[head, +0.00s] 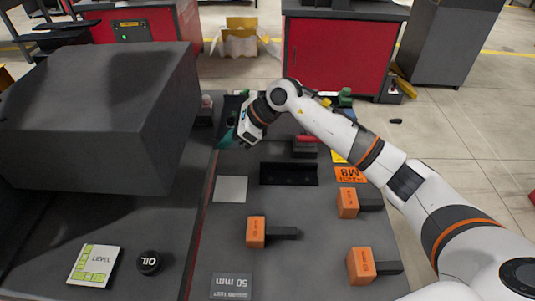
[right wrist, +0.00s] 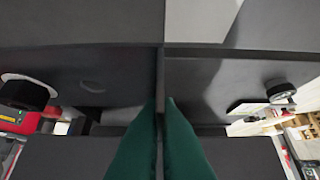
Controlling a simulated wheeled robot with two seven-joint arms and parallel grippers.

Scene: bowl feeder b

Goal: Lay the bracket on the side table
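My right gripper (head: 229,138), with green fingers, is over the far left part of the right-hand dark table (head: 315,225), near its raised left edge. In the right wrist view its two green fingertips (right wrist: 162,103) are close together, with a thin dark strip between them. I cannot tell whether they grip that strip. A black angled piece (head: 289,174), possibly the bracket, lies mid-table to the right of and nearer than the gripper, apart from it. I cannot tell which surface is the side table. My left gripper is not in view.
Orange-headed blocks with dark handles (head: 256,231) (head: 348,203) (head: 361,266) stand on the right-hand table. A light square plate (head: 230,189) lies left. A big dark box (head: 105,120), a card (head: 94,265) and a black OIL cap (head: 149,262) occupy the left surface.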

